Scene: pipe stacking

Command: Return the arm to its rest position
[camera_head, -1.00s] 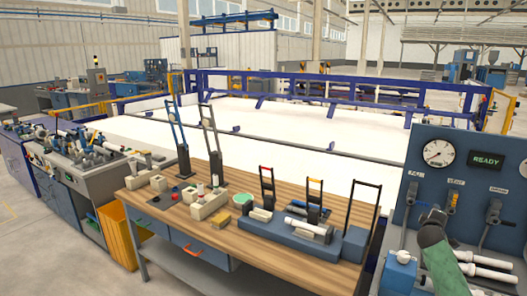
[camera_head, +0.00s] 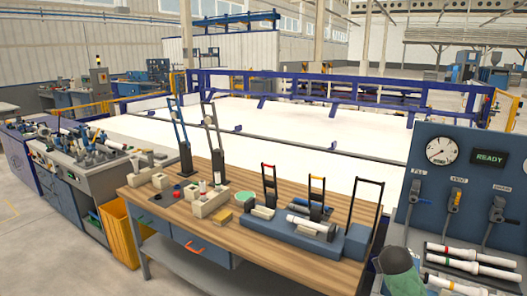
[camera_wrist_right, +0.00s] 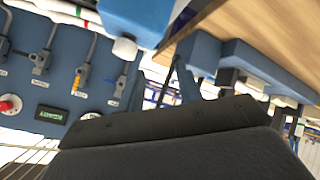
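Part of my right arm (camera_head: 401,268), a rounded dark green and grey link, is at the bottom right of the head view, beside the blue test panel. In the right wrist view a dark grey body of my right gripper (camera_wrist_right: 185,135) fills the lower part; its fingertips cannot be made out, and no held object shows. White pipes (camera_head: 468,250) with coloured bands lie side by side in front of the panel. Another white pipe (camera_head: 307,221) lies on the blue fixture (camera_head: 284,232) on the wooden workbench. My left gripper is not in view.
The blue panel (camera_head: 470,185) has a gauge, a READY display and several levers. A blue block with a white knob (camera_wrist_right: 125,47) is close to my right wrist. Upright clamp handles (camera_head: 365,205) stand on the wooden workbench (camera_head: 190,215). A yellow bin (camera_head: 122,235) stands at left.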

